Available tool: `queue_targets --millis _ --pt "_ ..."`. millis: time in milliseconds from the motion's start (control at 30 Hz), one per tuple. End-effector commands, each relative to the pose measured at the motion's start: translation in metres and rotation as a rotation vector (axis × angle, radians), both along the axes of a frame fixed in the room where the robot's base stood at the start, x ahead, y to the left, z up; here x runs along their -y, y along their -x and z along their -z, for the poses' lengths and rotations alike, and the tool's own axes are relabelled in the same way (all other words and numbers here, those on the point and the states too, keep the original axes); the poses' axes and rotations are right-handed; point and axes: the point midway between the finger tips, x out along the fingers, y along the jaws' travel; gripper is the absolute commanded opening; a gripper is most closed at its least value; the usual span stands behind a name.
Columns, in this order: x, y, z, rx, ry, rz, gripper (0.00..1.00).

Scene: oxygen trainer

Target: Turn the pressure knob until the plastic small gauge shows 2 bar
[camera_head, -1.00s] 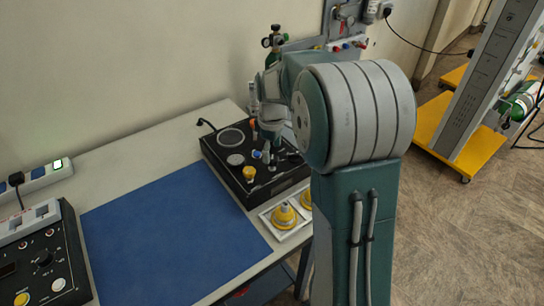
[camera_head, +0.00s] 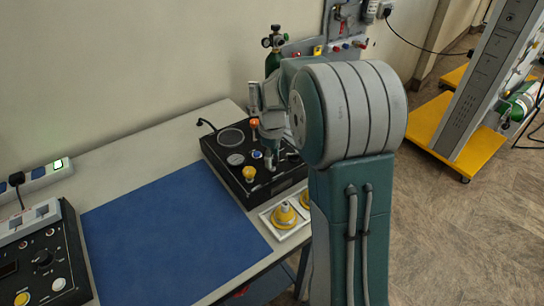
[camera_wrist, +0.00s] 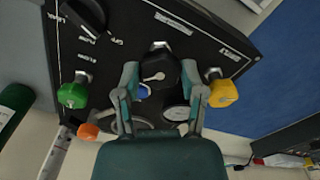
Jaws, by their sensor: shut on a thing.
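A black trainer box (camera_head: 222,172) stands on the bench, with knobs and round gauges on its top. In the wrist view a black knob (camera_wrist: 159,72) with a pale pointer mark sits on the panel (camera_wrist: 215,50). My gripper (camera_wrist: 159,76) is shut on this black knob, one finger on each side. A small round gauge (camera_wrist: 177,113) shows between the fingers, partly covered. A white small gauge (camera_head: 236,159) shows in the head view; its reading is too small to tell. My gripper (camera_head: 271,163) is over the right part of the box.
A yellow knob (camera_wrist: 222,93), a green knob (camera_wrist: 73,95) and an orange knob (camera_wrist: 88,131) stand close around my fingers. Yellow fittings (camera_head: 284,216) lie in a white tray in front of the box. A blue mat (camera_head: 170,240) lies clear to the left.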

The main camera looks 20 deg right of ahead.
Motion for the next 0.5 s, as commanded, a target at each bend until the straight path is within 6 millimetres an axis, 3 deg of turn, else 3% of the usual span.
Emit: queue_targets --millis 267,500 --pt "0.0000 0.0006 0.0021 -0.004 0.000 0.101 0.05" --pt "-0.0003 0.0009 0.0025 -0.005 0.000 0.295 0.05"
